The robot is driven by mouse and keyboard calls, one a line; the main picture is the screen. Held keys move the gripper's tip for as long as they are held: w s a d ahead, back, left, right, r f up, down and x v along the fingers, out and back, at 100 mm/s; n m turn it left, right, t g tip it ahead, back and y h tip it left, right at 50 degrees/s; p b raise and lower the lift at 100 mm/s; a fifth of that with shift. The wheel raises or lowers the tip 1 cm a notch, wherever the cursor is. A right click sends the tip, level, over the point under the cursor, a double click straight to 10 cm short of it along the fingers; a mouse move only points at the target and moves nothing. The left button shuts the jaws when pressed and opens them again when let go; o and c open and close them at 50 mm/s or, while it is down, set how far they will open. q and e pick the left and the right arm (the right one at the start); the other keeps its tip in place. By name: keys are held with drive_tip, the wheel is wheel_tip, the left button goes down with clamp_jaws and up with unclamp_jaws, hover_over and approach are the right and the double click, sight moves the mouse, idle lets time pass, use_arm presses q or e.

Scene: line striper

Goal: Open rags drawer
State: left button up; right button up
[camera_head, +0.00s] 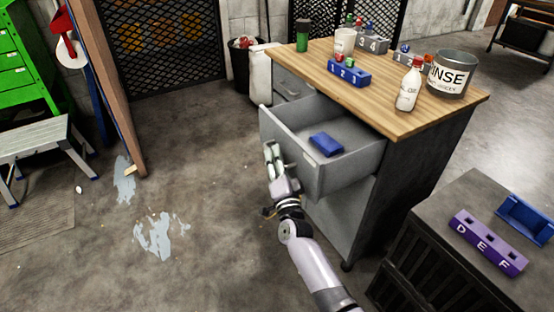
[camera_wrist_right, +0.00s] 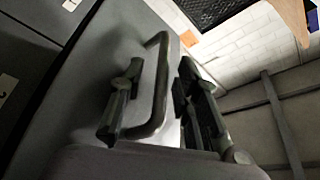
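A grey drawer (camera_head: 290,142) is pulled well out of the wood-topped cabinet (camera_head: 440,150). A small blue item (camera_head: 326,144) lies inside it; I cannot tell whether it is a rag. No readable rags label shows on this drawer. My right gripper (camera_head: 272,158) is at the outside of the drawer front. In the right wrist view, the drawer's bar handle (camera_wrist_right: 161,85) runs between the two fingers of my right gripper (camera_wrist_right: 158,98). The fingers are apart, with visible gaps beside the bar. My left gripper is out of view.
A blue block holder (camera_head: 349,74), a white bottle (camera_head: 409,88) and a rinse bucket (camera_head: 452,74) stand on the worktop. A dark cart (camera_head: 420,245) with a purple holder (camera_head: 488,243) is at the lower right.

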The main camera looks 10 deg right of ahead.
drive_tip(key=v, duration=1.2)
drive_tip(key=shift+a, duration=0.1)
